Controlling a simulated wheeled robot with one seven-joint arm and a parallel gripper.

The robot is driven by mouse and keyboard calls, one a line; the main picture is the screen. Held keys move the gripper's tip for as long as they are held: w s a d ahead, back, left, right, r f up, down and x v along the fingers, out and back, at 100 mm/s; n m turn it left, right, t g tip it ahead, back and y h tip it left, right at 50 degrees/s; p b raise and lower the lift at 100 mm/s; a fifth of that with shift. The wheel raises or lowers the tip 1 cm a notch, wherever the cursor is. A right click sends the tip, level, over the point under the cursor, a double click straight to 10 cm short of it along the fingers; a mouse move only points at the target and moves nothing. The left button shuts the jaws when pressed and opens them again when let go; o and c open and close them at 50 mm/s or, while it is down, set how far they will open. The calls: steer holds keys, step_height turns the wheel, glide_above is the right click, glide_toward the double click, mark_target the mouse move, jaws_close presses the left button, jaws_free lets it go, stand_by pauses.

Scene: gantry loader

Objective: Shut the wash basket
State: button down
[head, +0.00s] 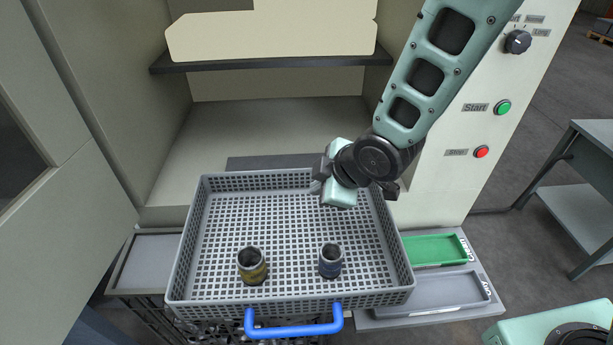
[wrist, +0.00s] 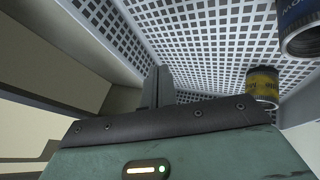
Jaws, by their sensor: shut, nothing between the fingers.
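The grey perforated wash basket (head: 225,225) is pulled out in front of the open machine chamber, with its blue handle (head: 293,328) at the near side. A yellow-banded cylinder (head: 252,266) and a blue-banded cylinder (head: 330,261) stand upright in it. My gripper (head: 317,183) is over the rear right part of the basket, apart from the handle. In the wrist view its fingers (wrist: 158,88) are together and empty. The basket mesh (wrist: 185,40), the yellow-banded cylinder (wrist: 262,85) and part of the blue-banded one (wrist: 300,28) show there too.
An open door (head: 60,190) stands at the left. A dark shelf edge (head: 270,63) crosses the chamber above. The right panel has a green start button (head: 503,107) and a red button (head: 481,152). A green tray (head: 433,250) and a grey tray (head: 435,292) lie right of the basket.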

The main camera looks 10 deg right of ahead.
mark_target(295, 187)
steer(key=p+x, duration=0.2)
steer(key=x, duration=0.4)
steer(key=shift+a, duration=0.1)
steer(key=shift+w+p, duration=0.9)
steer(key=shift+w, duration=0.35)
steer(key=shift+w+f+p, duration=0.2)
steer(key=shift+w+p, duration=0.15)
steer(key=shift+w, duration=0.5)
